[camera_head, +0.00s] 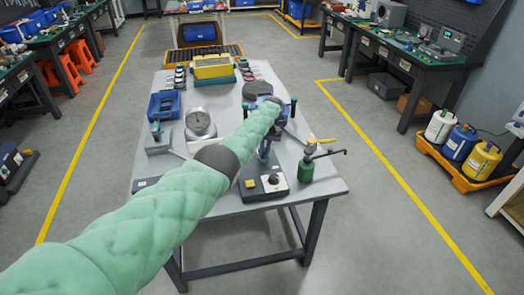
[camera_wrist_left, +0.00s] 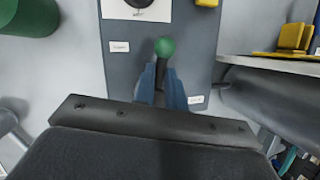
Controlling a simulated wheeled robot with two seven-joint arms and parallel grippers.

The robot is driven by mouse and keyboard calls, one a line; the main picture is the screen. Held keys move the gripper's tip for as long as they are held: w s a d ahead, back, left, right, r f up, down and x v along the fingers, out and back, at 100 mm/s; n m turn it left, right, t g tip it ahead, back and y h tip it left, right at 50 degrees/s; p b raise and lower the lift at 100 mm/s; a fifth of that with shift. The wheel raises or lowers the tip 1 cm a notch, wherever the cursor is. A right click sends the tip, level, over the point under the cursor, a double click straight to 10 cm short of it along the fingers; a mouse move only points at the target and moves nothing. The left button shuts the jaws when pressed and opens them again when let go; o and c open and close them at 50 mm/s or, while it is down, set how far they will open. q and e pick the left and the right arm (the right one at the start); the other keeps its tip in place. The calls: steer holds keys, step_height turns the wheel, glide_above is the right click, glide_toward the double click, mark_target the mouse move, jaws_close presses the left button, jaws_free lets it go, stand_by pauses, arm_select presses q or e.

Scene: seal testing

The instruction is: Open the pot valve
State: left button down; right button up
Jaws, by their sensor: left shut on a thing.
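A dark grey valve panel (camera_head: 273,192) lies at the table's front edge, with a black knob on a white plate and a yellow block. In the left wrist view the panel (camera_wrist_left: 189,35) bears a lever with a green ball knob (camera_wrist_left: 165,48) and small white labels. My left gripper (camera_wrist_left: 163,88) has its blue fingers shut on the lever, just below the ball. In the head view my left gripper (camera_head: 265,152) is over the panel's rear part, where my arm and hand hide most of the lever. My right gripper is not in view.
A green bottle with a dark spout (camera_head: 307,170) stands close right of the panel. A yellow case (camera_head: 213,66) sits at the table's back. The table's front right corner is clear.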

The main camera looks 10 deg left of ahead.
arm_select(q)
steer(key=shift+w+d+r+n+h, duration=0.15)
steer(key=shift+n+h, duration=0.1)
steer(key=shift+n, duration=0.3)
steer(key=shift+d+f+n+h, duration=0.15)
steer(key=shift+n+h, duration=0.1)
steer(key=shift+n, duration=0.3)
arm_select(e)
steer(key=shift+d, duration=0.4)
arm_select(q)
steer(key=shift+r, duration=0.1)
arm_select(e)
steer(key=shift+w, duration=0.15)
arm_select(q)
steer(key=c, duration=1.5)
jaws_free()
steer(key=shift+d, duration=0.1)
steer(key=shift+o, duration=0.2)
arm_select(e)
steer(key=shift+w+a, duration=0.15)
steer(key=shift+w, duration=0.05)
